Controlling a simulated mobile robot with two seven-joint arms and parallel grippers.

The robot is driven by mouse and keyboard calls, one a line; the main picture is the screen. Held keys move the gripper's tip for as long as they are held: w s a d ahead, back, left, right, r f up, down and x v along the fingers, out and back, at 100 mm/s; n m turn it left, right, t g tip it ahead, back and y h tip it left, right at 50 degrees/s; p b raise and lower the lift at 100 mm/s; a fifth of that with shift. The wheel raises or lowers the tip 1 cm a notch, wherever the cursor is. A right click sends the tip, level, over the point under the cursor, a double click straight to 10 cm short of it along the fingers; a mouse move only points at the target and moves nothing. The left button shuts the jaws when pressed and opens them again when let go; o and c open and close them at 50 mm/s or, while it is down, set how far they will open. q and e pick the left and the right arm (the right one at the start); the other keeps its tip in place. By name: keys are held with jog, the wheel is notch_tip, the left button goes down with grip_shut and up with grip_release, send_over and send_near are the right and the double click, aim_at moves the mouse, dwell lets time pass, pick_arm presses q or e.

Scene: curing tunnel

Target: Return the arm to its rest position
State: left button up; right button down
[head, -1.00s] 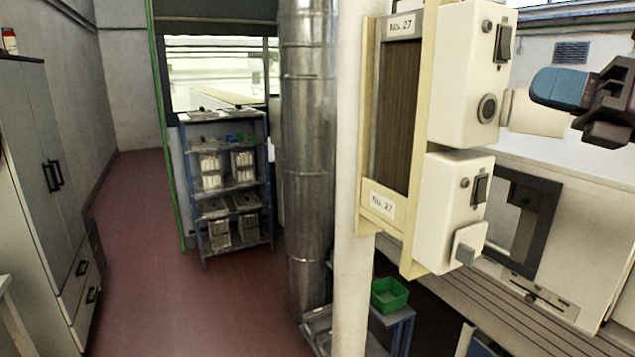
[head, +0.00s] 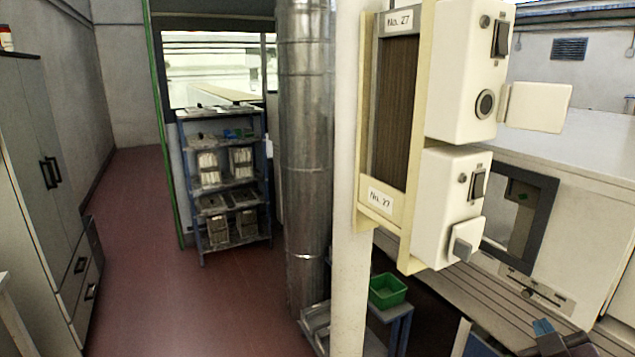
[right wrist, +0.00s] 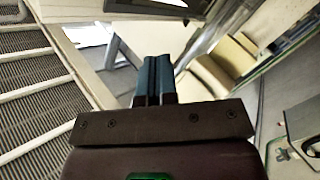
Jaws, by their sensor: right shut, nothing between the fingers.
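My right gripper (head: 542,330) shows at the bottom right of the head view, with its blue fingers near the lower edge. In the right wrist view its two blue fingers (right wrist: 153,80) lie side by side, shut and empty. Most of the right arm is outside the head view. My left gripper is not in view.
A cream panel marked No. 27 (head: 382,203) stands on a pale post and carries an upper white switch box (head: 459,85) and a lower one (head: 443,225). A grey conveyor bed (head: 465,295) runs below. The red floor (head: 150,250) at left is clear.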

jog(key=s+a+f+m+g+y, duration=0.25)
jog(key=s+a+f+g, duration=0.3)
jog(key=s+f, duration=0.45)
jog(key=s+a+f+m+g+y, duration=0.1)
jog(key=s+a+f+g+y, duration=0.2)
jog(key=s+a+f+g, duration=0.5)
jog(key=w+d+f+t, duration=0.1)
jog(key=w+f+t, duration=0.2)
jog(key=f, duration=0.3)
jog(key=w+d+f+n+t, duration=0.1)
jog(key=w+f+t, duration=0.2)
jog(key=f+t, duration=0.3)
jog(key=shift+d, duration=0.35)
jog(key=shift+y, duration=0.25)
